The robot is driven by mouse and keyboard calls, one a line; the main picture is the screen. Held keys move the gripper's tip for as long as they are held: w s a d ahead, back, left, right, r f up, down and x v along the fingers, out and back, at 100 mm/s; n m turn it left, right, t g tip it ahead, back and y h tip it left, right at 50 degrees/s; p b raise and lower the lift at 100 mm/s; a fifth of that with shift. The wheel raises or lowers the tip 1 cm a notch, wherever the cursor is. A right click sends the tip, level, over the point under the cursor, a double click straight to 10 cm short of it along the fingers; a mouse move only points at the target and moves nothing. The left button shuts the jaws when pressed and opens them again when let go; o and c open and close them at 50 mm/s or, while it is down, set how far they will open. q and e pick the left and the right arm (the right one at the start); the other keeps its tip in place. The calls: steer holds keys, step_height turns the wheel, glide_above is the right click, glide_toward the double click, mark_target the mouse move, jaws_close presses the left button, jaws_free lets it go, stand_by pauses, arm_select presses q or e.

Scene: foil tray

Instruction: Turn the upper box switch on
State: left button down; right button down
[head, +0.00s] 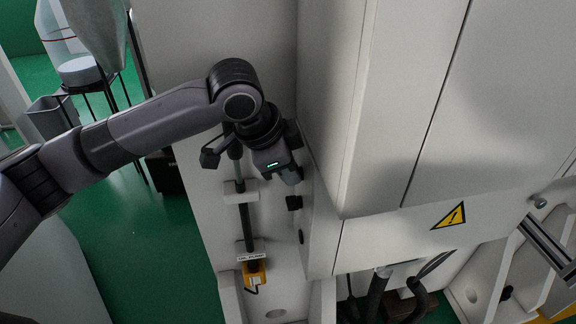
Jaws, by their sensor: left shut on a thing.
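My left gripper (291,174) is at the left side face of the white box (316,212), in the middle of the head view. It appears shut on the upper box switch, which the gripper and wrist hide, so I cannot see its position. A black knob (293,202) sticks out of the same face just below the gripper. A smaller dark part (301,237) sits lower on that face. My right gripper is not in view.
A black rod (245,222) runs down the white panel to a yellow part (254,273) below the gripper. White cabinet doors (415,110) fill the right, with a yellow warning triangle (450,216). Dark hoses (376,294) hang below. Green floor (150,260) is open at left.

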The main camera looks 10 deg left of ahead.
arm_select(q)
steer(key=t, duration=0.2)
steer(key=t+y, duration=0.1)
steer(key=shift+s+d+f+m, duration=0.2)
steer(key=shift+s+m, duration=0.1)
steer(key=shift+m, duration=0.1)
steer(key=shift+s+f+t+y+b, duration=0.1)
steer(key=shift+t+y+b, duration=0.05)
steer(key=shift+t+b, duration=0.3)
steer(key=shift+s+f+t+y+b, duration=0.1)
steer(key=shift+t+y+b, duration=0.1)
steer(key=shift+t, duration=0.35)
steer(key=shift+s+d+f+m+t+y+b, duration=0.1)
steer(key=shift+f+m+t+y+b, duration=0.3)
steer(key=shift+t+b, duration=1.3)
steer(key=shift+s+a+f+m+t+y+b, duration=0.1)
steer(key=shift+m+t+b, duration=0.55)
steer(key=shift+t+b, duration=1.05)
steer(key=shift+d+f+m+t+y+b, duration=0.2)
steer(key=shift+m+t+b, duration=0.65)
steer(key=shift+b, duration=1.45)
steer(key=shift+a+r+n+t, duration=0.1)
steer(key=shift+n+t, duration=0.2)
steer(key=shift+t, duration=0.05)
steer(key=c, duration=1.1)
jaws_free()
steer(key=shift+c, duration=0.2)
